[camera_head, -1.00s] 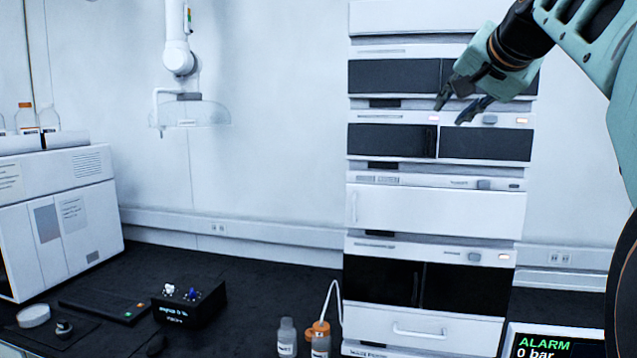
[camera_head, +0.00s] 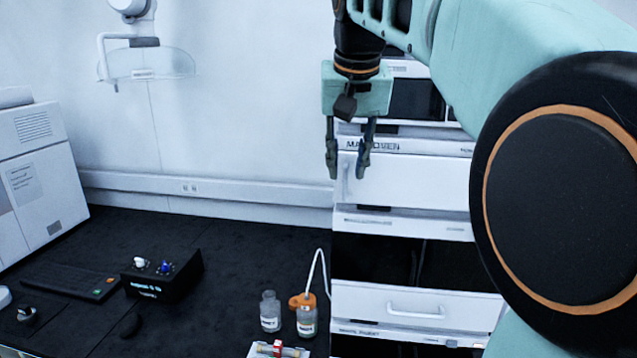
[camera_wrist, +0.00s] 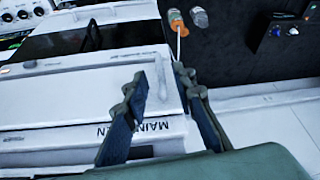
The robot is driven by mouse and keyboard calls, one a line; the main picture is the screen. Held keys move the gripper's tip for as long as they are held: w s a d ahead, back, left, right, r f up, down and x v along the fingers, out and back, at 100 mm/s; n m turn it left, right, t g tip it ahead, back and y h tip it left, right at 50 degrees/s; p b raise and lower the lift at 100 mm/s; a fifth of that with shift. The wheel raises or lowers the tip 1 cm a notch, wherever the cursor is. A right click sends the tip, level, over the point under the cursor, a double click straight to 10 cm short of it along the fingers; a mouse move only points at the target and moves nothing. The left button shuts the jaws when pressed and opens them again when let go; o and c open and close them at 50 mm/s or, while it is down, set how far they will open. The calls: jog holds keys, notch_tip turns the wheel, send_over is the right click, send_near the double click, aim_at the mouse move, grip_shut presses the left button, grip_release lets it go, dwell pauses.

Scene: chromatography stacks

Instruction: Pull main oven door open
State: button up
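The main oven is a white module in the instrument stack. Its plain white door (camera_head: 415,182) is closed under a strip lettered MAIN OVEN, partly covered by my gripper. An upright handle (camera_head: 346,180) is at the door's left edge. My gripper (camera_head: 348,170) points down, with its fingertips at the handle's upper end in the head view. The gripper is open and empty. In the wrist view, the handle (camera_wrist: 182,82) shows between the two fingers (camera_wrist: 165,85), nearer the right one. Whether the fingers touch the door or handle cannot be told.
Below the oven are a dark-fronted module (camera_head: 375,258) and a white drawer with a bar handle (camera_head: 416,311). Bottles (camera_head: 270,311) with a white tube stand left of the stack. A black control box (camera_head: 163,275) is on the dark bench. Free space lies left of the oven.

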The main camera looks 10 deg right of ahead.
aim_at(346, 177)
jog(key=shift+x, duration=2.4)
grip_shut()
